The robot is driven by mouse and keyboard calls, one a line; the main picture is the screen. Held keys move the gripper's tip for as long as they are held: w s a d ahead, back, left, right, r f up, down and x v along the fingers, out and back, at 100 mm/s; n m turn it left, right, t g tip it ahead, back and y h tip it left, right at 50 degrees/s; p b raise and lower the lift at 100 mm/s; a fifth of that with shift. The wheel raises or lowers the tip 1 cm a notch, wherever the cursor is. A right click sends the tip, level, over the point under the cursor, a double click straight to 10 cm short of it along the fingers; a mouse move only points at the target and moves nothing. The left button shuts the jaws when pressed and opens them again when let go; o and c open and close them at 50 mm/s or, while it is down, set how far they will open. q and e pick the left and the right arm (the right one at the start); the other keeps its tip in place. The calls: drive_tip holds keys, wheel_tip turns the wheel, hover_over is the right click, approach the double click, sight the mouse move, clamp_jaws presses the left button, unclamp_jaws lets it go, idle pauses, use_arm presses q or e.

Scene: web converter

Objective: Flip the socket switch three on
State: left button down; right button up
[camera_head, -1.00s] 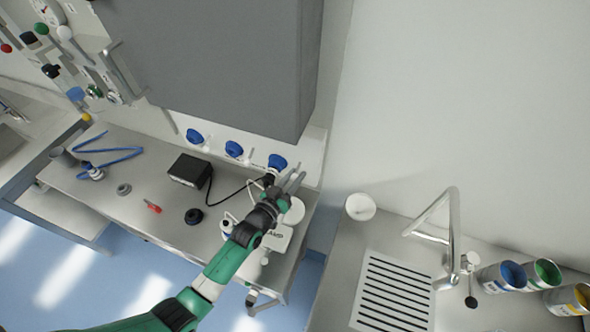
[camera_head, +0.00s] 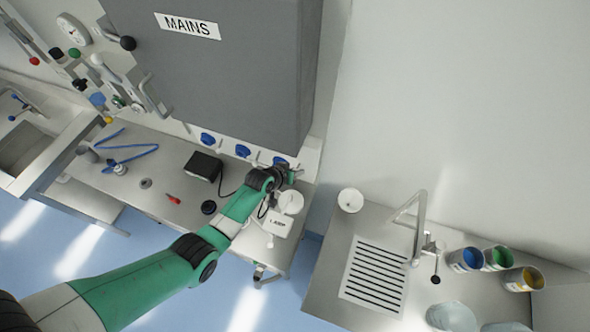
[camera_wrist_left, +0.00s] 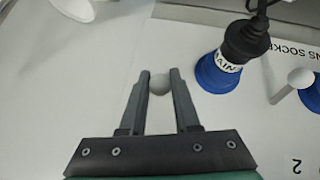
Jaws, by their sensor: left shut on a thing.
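Three blue mains sockets run along the white strip under the grey cabinet in the head view. The rightmost blue socket (camera_head: 281,161) is beside my left gripper (camera_head: 293,176). In the left wrist view a black plug (camera_wrist_left: 245,42) sits in that blue socket (camera_wrist_left: 216,74). My left gripper (camera_wrist_left: 159,82) is shut on the round white knob (camera_wrist_left: 159,84) of the switch beside this socket. The tilt of the switch lever is hidden. Another white switch lever (camera_wrist_left: 299,79) stands apart to the right, near an upside-down "2". My right gripper is out of view.
The grey MAINS cabinet (camera_head: 215,70) overhangs the strip. A black box (camera_head: 202,166) with a cable and a white LAMP base (camera_head: 279,222) stand on the bench near my left arm. A sink unit with paint tins (camera_head: 465,259) is to the right.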

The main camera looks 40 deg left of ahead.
use_arm(q)
drive_tip(key=shift+g, duration=0.3)
drive_tip(key=c, duration=0.6)
unclamp_jaws()
drive_tip(key=shift+c, duration=0.2)
drive_tip(key=shift+r, duration=0.15)
